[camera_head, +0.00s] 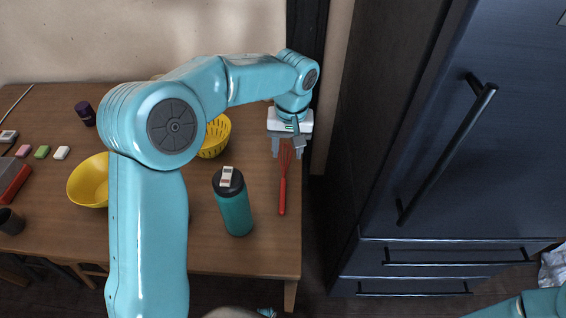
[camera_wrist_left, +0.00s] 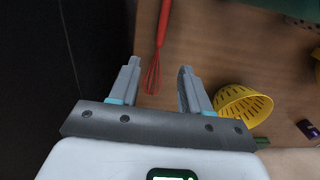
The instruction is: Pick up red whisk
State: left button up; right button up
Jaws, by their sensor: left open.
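The red whisk (camera_head: 283,184) lies on the wooden table near its right edge, handle toward the front and wire head toward the back. My left gripper (camera_head: 286,152) is over the wire head, with its jaws open. In the left wrist view, the whisk (camera_wrist_left: 160,38) has its wire head between the two open fingers of the gripper (camera_wrist_left: 157,82), closer to the left finger. The fingers do not appear to touch it. The exact height of the gripper above the table is hard to tell. At the lower right of the head view, part of my right arm shows, without its gripper.
A teal bottle (camera_head: 235,203) stands left of the whisk. A yellow colander (camera_head: 215,137) is behind it, and a yellow bowl (camera_head: 88,182) is farther left. A dark blue cabinet (camera_head: 430,150) with black handles stands right of the table (camera_head: 255,255).

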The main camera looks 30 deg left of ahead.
pick_arm(q)
send_over(283, 187)
jog(key=f, duration=0.9)
jog(key=shift+w+d+b, duration=0.2)
jog(key=shift+b, duration=0.15)
jog(key=shift+s+f, duration=0.15)
jog(key=shift+f, duration=0.25)
jog(key=f, duration=0.4)
jog(key=shift+a+f, duration=0.2)
jog(key=shift+f, duration=0.2)
grip_shut()
